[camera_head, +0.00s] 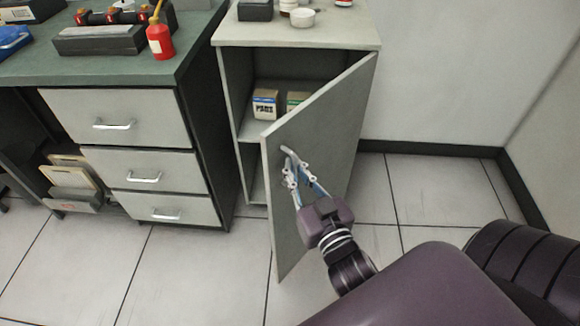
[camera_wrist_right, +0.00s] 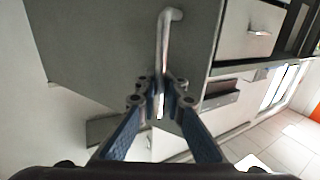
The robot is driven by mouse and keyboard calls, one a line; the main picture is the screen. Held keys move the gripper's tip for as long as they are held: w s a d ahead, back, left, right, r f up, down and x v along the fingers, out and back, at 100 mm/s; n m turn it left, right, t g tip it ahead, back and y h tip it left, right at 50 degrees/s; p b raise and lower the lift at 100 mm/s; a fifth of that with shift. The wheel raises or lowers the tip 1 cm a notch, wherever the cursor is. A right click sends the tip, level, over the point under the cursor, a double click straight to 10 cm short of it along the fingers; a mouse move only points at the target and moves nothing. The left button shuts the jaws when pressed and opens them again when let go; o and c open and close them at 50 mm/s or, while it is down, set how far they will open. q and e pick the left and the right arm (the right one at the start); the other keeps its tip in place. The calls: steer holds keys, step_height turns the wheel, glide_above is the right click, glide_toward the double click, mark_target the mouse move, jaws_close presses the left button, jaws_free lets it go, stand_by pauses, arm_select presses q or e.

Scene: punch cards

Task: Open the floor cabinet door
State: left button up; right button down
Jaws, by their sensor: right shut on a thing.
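The grey floor cabinet (camera_head: 300,34) stands right of the desk. Its door (camera_head: 325,120) is partly open, hinged on the right and swung out toward me, with the inside shelves showing on the left. My right gripper (camera_head: 294,174) is at the door's outer face, shut on the metal door handle (camera_head: 287,151). In the right wrist view the handle (camera_wrist_right: 164,50) runs down between the fingertips of the gripper (camera_wrist_right: 160,103). The lower end of the handle is partly hidden by the fingers. My left gripper is not in view.
Small boxes (camera_head: 265,104) stand on the cabinet shelf. A desk with drawers (camera_head: 119,118) is at the left, with a red oil bottle (camera_head: 160,40) on top. A white wall (camera_head: 455,75) is at the right. The tiled floor (camera_head: 185,270) before the desk is clear.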

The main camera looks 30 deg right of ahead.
steer(key=shift+a, duration=0.1)
steer(key=c, duration=2.1)
jaws_free()
steer(key=shift+a, duration=0.1)
steer(key=shift+s+f, duration=0.1)
steer(key=shift+s, duration=0.4)
steer(key=shift+s+a, duration=0.25)
steer(key=shift+s, duration=1.4)
steer(key=shift+s+a, duration=0.2)
steer(key=shift+s, duration=1.4)
